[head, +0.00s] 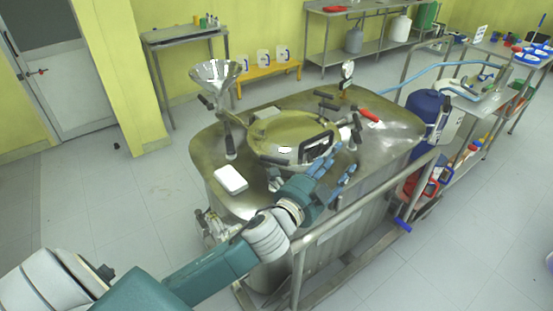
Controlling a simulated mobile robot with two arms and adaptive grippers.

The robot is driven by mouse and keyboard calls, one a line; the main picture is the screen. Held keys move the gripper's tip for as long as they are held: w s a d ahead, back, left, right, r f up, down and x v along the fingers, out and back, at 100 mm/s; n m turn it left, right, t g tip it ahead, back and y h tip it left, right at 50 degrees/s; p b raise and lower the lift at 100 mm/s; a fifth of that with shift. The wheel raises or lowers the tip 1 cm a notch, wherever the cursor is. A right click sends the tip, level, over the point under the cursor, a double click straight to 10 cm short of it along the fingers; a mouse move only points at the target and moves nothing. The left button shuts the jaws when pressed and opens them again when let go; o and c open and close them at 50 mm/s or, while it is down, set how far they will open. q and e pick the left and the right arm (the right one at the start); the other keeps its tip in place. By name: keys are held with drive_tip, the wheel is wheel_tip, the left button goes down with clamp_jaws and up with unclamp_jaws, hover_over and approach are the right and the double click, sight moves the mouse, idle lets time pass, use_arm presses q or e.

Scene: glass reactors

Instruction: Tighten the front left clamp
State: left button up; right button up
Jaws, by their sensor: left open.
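A steel reactor vessel (400,130) with a round lid (275,132) stands in the middle of the head view. Black-handled clamps sit around the lid: one at the left (231,146), one at the right (355,132) and one at the back (327,98). I cannot tell for sure which is the front left clamp. My left gripper (343,162) is open, with its blue fingers just in front of the right-hand clamp. It seems empty, and contact with the clamp cannot be judged. My right gripper is not in view.
A steel funnel (215,74) rises at the vessel's back left. A white box (230,179) and a red-handled tool (366,115) lie on its top. A metal rail (365,203) runs along the front right. A blue drum (424,108) stands to the right.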

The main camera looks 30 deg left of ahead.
use_arm(q)
drive_tip(key=w+d+r+m+h, duration=0.3)
drive_tip(key=d+r+m+h, duration=0.55)
drive_tip(key=m, duration=0.45)
drive_tip(key=m+g+y, duration=0.7)
drive_tip(key=m+g, duration=0.8)
drive_tip(key=m, duration=0.8)
approach(276, 159)
drive_tip(key=a, duration=0.1)
drive_tip(key=shift+h, duration=0.25)
drive_tip(key=p+x, duration=0.1)
drive_tip(key=x, duration=0.6)
drive_tip(key=p+x, duration=0.1)
drive_tip(key=x, duration=0.3)
drive_tip(key=shift+w+a+f+p, duration=0.1)
drive_tip(key=shift+w+a+p, duration=0.05)
drive_tip(key=shift+w+p, duration=0.2)
